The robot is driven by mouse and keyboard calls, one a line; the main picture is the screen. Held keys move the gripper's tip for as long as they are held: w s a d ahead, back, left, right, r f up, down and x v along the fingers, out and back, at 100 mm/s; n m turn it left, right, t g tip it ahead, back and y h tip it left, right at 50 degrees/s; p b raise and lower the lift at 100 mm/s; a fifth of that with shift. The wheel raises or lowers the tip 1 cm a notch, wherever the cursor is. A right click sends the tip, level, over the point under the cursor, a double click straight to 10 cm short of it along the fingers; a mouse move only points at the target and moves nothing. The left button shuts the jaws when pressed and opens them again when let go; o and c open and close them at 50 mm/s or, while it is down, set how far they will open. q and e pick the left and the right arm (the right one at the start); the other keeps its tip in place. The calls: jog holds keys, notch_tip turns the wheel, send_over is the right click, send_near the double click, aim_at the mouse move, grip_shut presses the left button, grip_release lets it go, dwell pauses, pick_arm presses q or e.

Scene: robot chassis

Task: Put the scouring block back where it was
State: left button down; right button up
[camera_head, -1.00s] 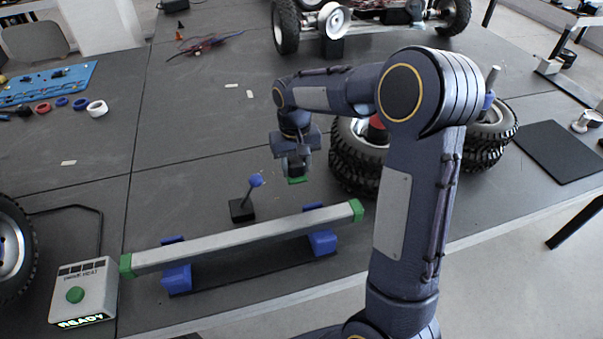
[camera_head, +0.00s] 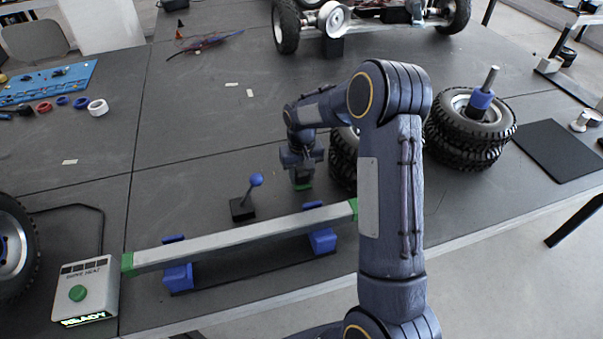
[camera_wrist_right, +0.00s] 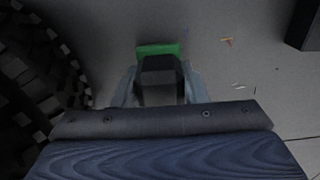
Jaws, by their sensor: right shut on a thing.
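The scouring block shows as a dark block with a green pad in the right wrist view (camera_wrist_right: 158,80). My right gripper (camera_wrist_right: 160,88) is shut on it, with a finger on each side. In the head view, my right gripper (camera_head: 303,172) points down behind the beam, and a small green edge of the block (camera_head: 304,187) shows below it. The block is at or just above the table top; I cannot tell whether it touches. My left gripper is not in view.
A grey beam with green ends (camera_head: 240,238) rests on blue supports in front. A blue-knobbed lever (camera_head: 243,208) stands left of the gripper. Stacked tyres (camera_head: 470,128) stand to the right. A button box (camera_head: 85,290) is at the front left. The table behind is largely clear.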

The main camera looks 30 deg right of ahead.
jog(key=shift+f, duration=0.15)
jog(key=o, duration=1)
